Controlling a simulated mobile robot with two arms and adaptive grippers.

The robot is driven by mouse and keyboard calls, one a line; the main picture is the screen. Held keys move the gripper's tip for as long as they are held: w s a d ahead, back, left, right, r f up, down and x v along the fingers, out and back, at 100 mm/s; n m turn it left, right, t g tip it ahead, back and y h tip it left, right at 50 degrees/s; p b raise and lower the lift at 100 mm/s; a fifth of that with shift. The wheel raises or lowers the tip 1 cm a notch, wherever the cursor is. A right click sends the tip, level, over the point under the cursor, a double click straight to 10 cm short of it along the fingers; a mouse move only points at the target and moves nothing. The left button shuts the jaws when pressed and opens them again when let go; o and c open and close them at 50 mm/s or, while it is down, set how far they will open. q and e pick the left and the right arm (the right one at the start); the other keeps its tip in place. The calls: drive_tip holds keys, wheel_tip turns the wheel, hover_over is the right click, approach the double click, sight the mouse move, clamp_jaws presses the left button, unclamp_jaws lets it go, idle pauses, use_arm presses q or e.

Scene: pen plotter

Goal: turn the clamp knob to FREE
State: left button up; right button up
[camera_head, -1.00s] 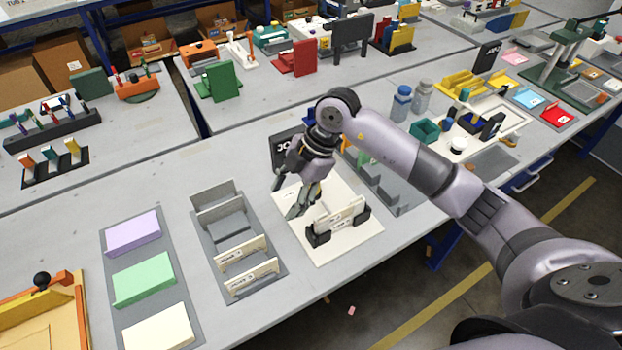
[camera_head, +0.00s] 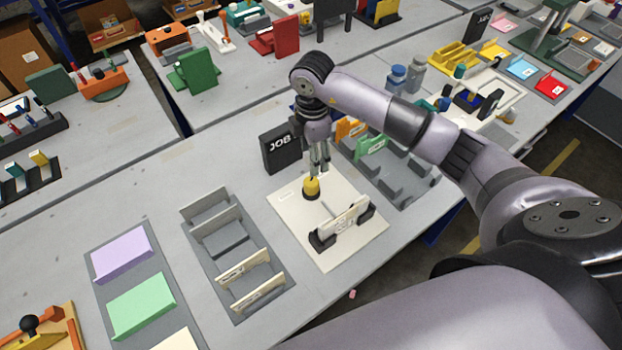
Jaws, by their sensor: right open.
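A small yellow knob-like piece with a dark base (camera_head: 311,188) stands on a white board (camera_head: 290,208) near the middle of the table. I cannot tell for certain that it is the clamp knob, and no FREE mark is readable. My right gripper (camera_head: 318,168) points down just above and behind the yellow piece, with its fingers open. I cannot tell whether they touch it. My left gripper is not in view.
A black JOB sign (camera_head: 280,150) stands close to the left of my right gripper. A card in black holders (camera_head: 343,222) stands at the front of the board. A grey rack (camera_head: 232,255) is to the left, and a grey tray with orange and green cards (camera_head: 405,188) is to the right.

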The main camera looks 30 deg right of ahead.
hover_over(311, 181)
wheel_tip(311, 181, down, 4)
drive_tip(key=shift+s+f+p, duration=0.1)
drive_tip(key=shift+s+p, duration=0.05)
drive_tip(key=shift+p, duration=0.2)
wheel_tip(311, 181, down, 7)
drive_tip(key=shift+f+p, duration=0.15)
drive_tip(key=shift+p, duration=0.4)
drive_tip(key=shift+f, duration=0.5)
drive_tip(key=c, duration=1.2)
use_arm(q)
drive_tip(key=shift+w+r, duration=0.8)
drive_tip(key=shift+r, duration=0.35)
use_arm(e)
drive_tip(key=shift+o, duration=0.2)
